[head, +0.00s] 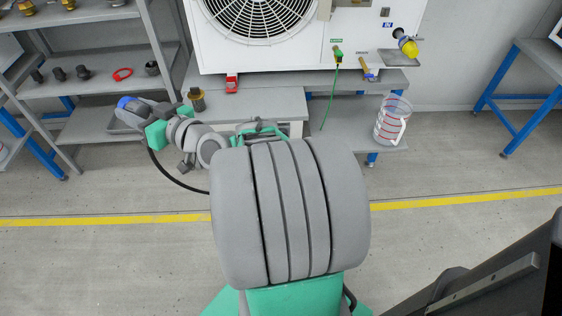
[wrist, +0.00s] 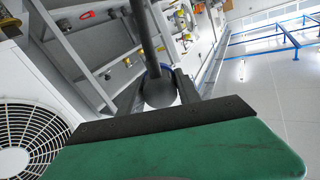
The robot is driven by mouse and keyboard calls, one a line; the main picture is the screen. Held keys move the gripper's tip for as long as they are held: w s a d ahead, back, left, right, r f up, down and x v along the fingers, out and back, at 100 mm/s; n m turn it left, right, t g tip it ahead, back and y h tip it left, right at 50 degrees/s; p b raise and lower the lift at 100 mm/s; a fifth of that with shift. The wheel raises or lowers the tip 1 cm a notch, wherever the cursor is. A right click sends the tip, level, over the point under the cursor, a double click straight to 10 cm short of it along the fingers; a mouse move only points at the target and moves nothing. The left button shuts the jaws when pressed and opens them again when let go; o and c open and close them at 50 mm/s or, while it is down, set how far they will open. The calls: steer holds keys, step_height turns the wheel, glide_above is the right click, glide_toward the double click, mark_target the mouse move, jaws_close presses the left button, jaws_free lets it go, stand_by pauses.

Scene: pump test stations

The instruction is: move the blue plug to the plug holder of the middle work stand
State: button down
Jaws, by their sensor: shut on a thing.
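The blue plug (head: 125,101) is at the end of my gripper (head: 136,107), at the left in the head view. In the wrist view the plug's dark round body (wrist: 160,92) sits between the two fingers of my gripper (wrist: 162,84), with a little blue beyond it. The gripper is shut on it. The middle work stand (head: 262,101) carries a white unit with a large fan. I cannot make out which part of the stand is the plug holder. My arm hides some of the stand's front.
A brass fitting (head: 197,101) and a red item (head: 231,83) are on the stand. A clear jug (head: 392,120) stands on its lower shelf. A grey shelf rack (head: 85,85) with fittings and a red ring (head: 122,74) is at the left. The floor at right is mostly clear.

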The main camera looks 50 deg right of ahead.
steer(key=d+f+m+h+b, duration=0.5)
steer(key=d+f+m, duration=0.3)
steer(key=d+f, duration=0.45)
steer(key=s+d+f+m+g+h+b, duration=0.3)
steer(key=s+d+f+m+h+b, duration=0.2)
steer(key=d+f+m, duration=0.4)
steer(key=s+d+f+m+g+h+b, duration=0.3)
steer(key=s+d+f+m+h+b, duration=0.3)
steer(key=d+f, duration=0.8)
steer(key=s+f+m+b, duration=0.1)
steer(key=s+f+m, duration=0.2)
steer(key=f+m, duration=0.1)
steer(key=shift+d+f, duration=0.3)
steer(key=shift+d, duration=0.05)
steer(key=p+x, duration=0.5)
steer(key=shift+w+d, duration=0.25)
steer(key=shift+d, duration=0.05)
